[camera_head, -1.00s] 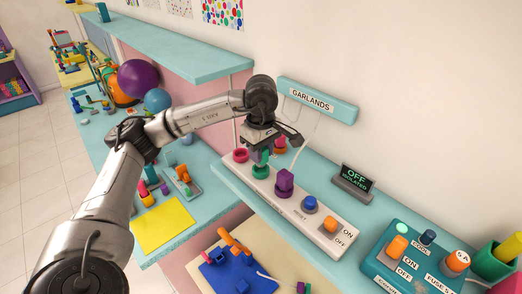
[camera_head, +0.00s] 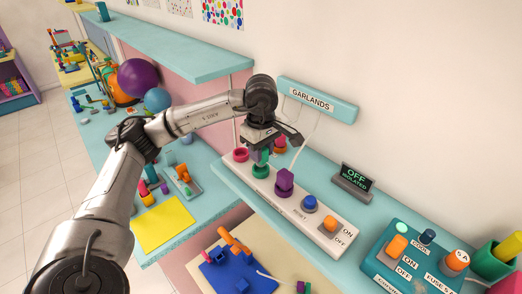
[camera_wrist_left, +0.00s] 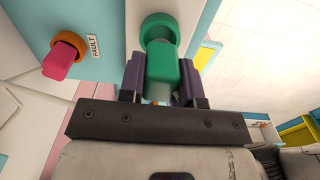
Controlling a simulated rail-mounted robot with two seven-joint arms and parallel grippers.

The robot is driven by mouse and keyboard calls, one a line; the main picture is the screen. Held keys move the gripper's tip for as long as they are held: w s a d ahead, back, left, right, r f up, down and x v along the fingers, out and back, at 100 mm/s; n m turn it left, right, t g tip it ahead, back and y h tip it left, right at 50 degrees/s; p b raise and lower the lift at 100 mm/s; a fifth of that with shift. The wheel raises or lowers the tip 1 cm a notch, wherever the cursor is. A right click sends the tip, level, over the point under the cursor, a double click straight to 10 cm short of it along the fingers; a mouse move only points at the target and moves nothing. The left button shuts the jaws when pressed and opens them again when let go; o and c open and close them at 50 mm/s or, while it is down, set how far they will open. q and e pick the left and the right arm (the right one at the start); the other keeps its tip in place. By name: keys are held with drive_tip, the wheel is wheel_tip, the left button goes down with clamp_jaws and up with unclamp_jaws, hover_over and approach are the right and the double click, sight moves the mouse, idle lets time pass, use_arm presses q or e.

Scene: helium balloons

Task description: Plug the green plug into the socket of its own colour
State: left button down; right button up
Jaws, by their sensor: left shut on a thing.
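My left gripper (camera_head: 262,153) is shut on the green plug (camera_head: 264,158), above the white socket strip. The plug's lower end meets the green socket (camera_head: 260,172). In the left wrist view the green plug (camera_wrist_left: 162,65) stands between my two dark fingers, its far end at the green socket ring (camera_wrist_left: 160,28). I cannot tell how deep it sits, as plug and fingers hide part of the opening. My right gripper is not in view.
Beside it on the strip (camera_head: 325,222) are a purple plug (camera_head: 284,182), a red socket (camera_head: 240,155), a blue reset button (camera_head: 309,203) and an orange switch (camera_head: 329,224). A pink plug (camera_wrist_left: 58,63) sits at an orange socket labelled FAULT. A sign (camera_head: 354,181) reads OFF ISOLATED.

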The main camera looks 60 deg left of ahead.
use_arm(q)
drive_tip(key=shift+f+b, duration=0.75)
drive_tip(key=shift+f, duration=0.3)
drive_tip(key=c, duration=0.7)
unclamp_jaws()
drive_tip(key=shift+c, duration=0.2)
drive_tip(key=shift+r, duration=0.1)
drive_tip(key=shift+r+p, duration=1.65)
drive_tip(key=shift+r, duration=0.3)
drive_tip(key=shift+r+p, duration=1.65)
drive_tip(key=shift+r, duration=0.35)
drive_tip(key=shift+d, duration=0.1)
